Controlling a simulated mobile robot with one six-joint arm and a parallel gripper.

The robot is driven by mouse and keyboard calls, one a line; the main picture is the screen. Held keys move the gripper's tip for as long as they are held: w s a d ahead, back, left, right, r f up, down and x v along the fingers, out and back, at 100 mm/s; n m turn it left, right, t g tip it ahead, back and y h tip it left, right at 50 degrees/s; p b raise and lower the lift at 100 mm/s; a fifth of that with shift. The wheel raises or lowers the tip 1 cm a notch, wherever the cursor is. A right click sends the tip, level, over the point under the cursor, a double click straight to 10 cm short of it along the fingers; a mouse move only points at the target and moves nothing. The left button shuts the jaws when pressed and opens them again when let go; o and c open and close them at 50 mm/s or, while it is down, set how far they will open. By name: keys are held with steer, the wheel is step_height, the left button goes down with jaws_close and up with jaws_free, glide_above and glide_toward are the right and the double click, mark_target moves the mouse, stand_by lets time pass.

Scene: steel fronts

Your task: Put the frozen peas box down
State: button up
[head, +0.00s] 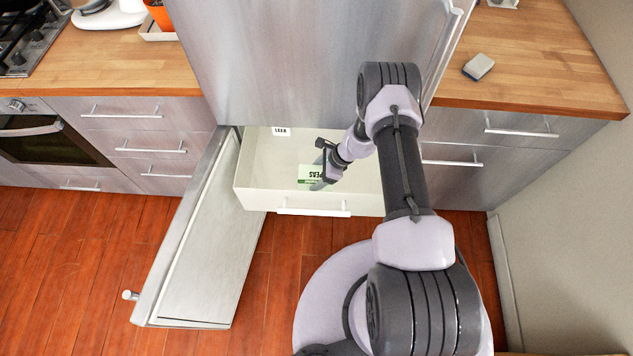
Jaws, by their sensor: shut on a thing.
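The frozen peas box (306,173) is a pale green and white box with "PEAS" on it. It is inside or just above the open white freezer drawer (310,199); I cannot tell whether it touches the drawer floor. My gripper (322,172) reaches down into the drawer from the right and is shut on the peas box at its right side. My gripper and wrist hide part of the box.
A white box labelled "LEEK" (281,131) shows at the drawer's back left. The lower steel door (190,240) stands open at left. The upper steel door (300,60) is above the drawer. Wooden counters (545,60) flank it, with a grey sponge (478,67) at right.

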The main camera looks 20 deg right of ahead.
mark_target(316, 180)
step_height(316, 180, down, 4)
steer(key=shift+r+b, duration=0.15)
steer(key=shift+b, duration=0.3)
steer(key=shift+f, duration=0.2)
steer(key=o, duration=1.8)
steer(key=shift+r, duration=0.4)
steer(key=p+v, duration=0.3)
steer(key=v, duration=0.8)
steer(key=shift+d+r+p, duration=0.2)
steer(key=shift+r+p, duration=0.1)
steer(key=shift+p, duration=0.05)
